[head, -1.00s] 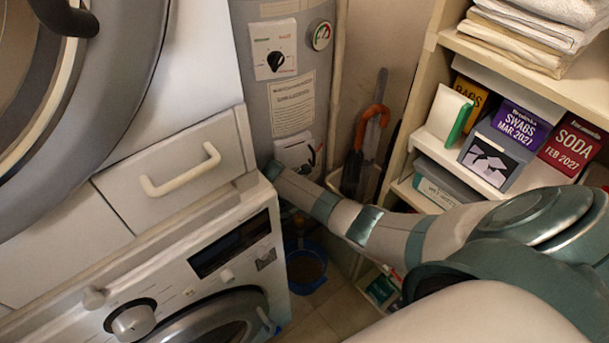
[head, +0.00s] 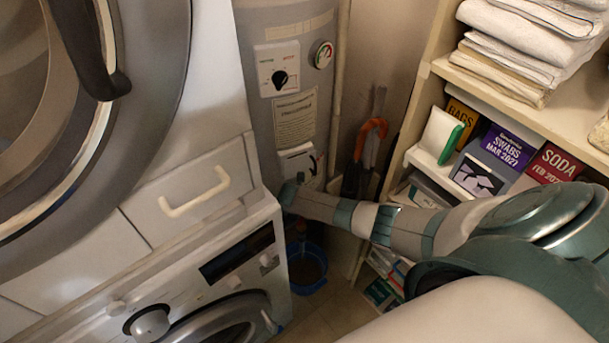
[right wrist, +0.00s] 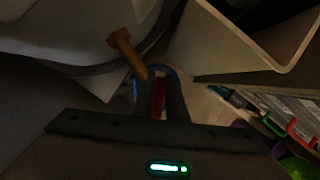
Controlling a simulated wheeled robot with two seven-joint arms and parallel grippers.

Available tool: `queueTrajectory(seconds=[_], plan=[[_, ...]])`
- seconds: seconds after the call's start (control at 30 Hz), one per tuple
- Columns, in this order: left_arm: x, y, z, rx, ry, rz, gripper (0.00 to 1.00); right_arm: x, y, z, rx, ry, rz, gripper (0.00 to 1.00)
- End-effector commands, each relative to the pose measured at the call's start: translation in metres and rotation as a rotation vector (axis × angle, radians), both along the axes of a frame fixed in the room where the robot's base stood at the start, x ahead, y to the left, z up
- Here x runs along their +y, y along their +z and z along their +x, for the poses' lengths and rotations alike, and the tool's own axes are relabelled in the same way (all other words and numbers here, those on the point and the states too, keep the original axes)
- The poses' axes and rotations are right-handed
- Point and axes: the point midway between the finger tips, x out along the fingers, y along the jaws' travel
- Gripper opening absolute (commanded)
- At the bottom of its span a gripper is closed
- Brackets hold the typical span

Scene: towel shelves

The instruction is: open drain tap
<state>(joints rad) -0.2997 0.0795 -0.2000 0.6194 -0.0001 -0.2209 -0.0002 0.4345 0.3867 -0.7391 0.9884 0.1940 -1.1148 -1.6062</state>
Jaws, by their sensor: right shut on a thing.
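The drain tap shows in the right wrist view as a brass-coloured stub (right wrist: 128,50) low beside the grey tank. My right gripper (right wrist: 160,78) is just beside this stub, with its fingers shut on a red piece (right wrist: 158,98) that looks like the tap's lever. The dark picture hides how the red piece joins the stub. In the head view my right arm reaches to the foot of the grey water heater (head: 283,110); the fingers and tap are hidden there. A blue basin (head: 307,268) stands on the floor below. My left gripper is not in view.
A washing machine (head: 205,290) with a drawer (head: 190,190) above it stands close at the left of my arm. Shelves with towels (head: 520,45) and boxes (head: 505,150) stand at the right. An orange-handled umbrella (head: 375,128) is in the corner behind.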

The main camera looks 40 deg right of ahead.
Motion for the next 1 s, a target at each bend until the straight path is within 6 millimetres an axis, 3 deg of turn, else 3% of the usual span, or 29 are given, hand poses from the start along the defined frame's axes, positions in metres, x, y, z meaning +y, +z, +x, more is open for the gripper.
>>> queueTrajectory(seconds=[0.5, 1.0], plan=[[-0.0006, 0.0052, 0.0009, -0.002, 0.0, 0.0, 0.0, 0.004, -0.0002, 0.0057, 0.0, 0.465, -0.002, 0.0], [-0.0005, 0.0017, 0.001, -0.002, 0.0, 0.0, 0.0, 0.0081, -0.0001, 0.0071, 0.0, 0.646, 0.0, 0.0]])
